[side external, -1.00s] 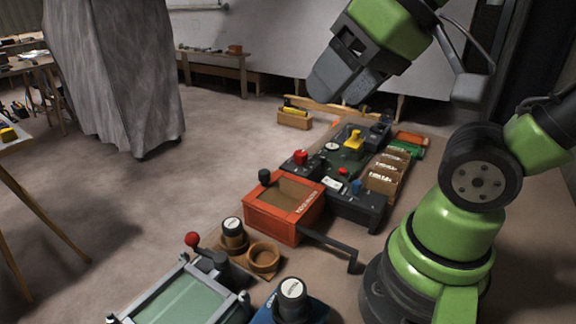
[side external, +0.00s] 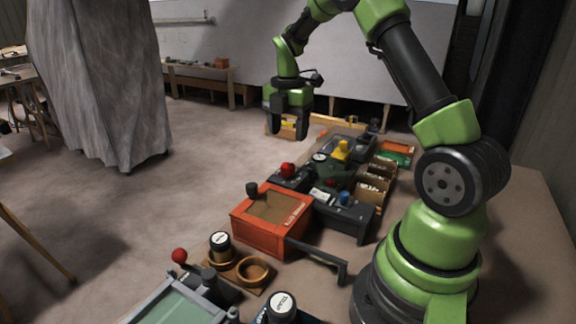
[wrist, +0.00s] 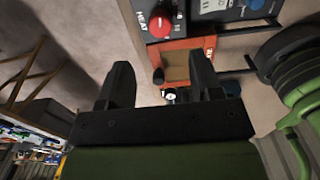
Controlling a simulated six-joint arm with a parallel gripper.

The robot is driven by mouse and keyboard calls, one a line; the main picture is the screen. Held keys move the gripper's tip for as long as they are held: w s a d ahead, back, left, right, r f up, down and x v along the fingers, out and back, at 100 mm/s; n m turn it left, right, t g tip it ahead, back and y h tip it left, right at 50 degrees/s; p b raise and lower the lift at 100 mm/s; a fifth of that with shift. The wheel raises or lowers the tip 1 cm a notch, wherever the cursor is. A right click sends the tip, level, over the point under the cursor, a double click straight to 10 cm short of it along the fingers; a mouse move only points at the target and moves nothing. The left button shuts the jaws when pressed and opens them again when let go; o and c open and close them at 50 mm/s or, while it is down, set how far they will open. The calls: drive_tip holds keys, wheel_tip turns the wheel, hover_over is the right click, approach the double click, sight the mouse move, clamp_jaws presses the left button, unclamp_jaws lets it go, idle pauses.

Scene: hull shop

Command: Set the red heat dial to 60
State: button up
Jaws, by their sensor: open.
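The red heat dial (side external: 287,170) sits on a dark control box (side external: 292,181) behind the orange-red box. In the wrist view the dial (wrist: 158,25) is near the top, on a dark panel marked HEAT; its exact setting is too small to read. My gripper (side external: 288,128) is open and empty, pointing down, well above the bench and higher than the dial in the side view. Its two fingers (wrist: 161,78) stand apart in the wrist view, with the dial beyond them. Nothing touches the dial.
An orange-red open box (side external: 262,240) stands in front of the dial's unit, with a black knob (side external: 252,189) on its corner. A blue knob (side external: 344,198) and a yellow part (side external: 341,150) stand nearby. A black lever handle (side external: 325,258) sticks out at the right.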

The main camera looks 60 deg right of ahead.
sight(288, 165)
wheel_tip(288, 165, down, 10)
drive_tip(key=shift+r, duration=0.2)
drive_tip(key=c, duration=0.9)
